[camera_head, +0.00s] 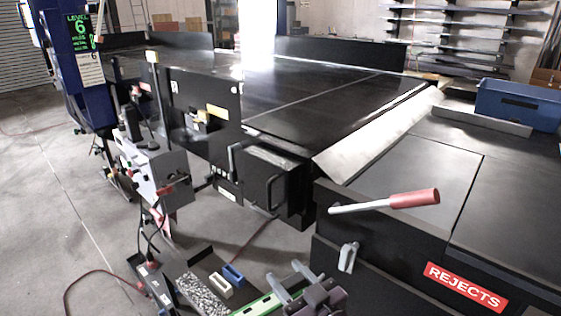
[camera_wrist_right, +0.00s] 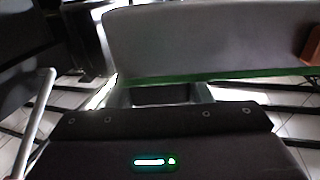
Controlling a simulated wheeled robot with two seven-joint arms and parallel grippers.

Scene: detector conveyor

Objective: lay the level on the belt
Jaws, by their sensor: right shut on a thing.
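The level (camera_head: 258,305) shows as a green-edged bar at the bottom of the head view, partly cut off by the frame. My right gripper (camera_head: 288,283) is at its right end and shut on it. In the right wrist view the level (camera_wrist_right: 210,40) is a broad grey bar with a green lower edge, crossing just beyond the fingers (camera_wrist_right: 160,92). The black belt (camera_head: 315,103) runs across the middle of the head view, well beyond and above the gripper. My left gripper is not in view.
The black reject bench (camera_head: 400,165) stands at right, with a red-handled lever (camera_head: 415,198) jutting out. A sloped metal plate (camera_head: 375,135) lies between bench and belt. A blue bin (camera_head: 518,105) stands behind. A blue block (camera_head: 233,274) sits left of the gripper. The belt is clear.

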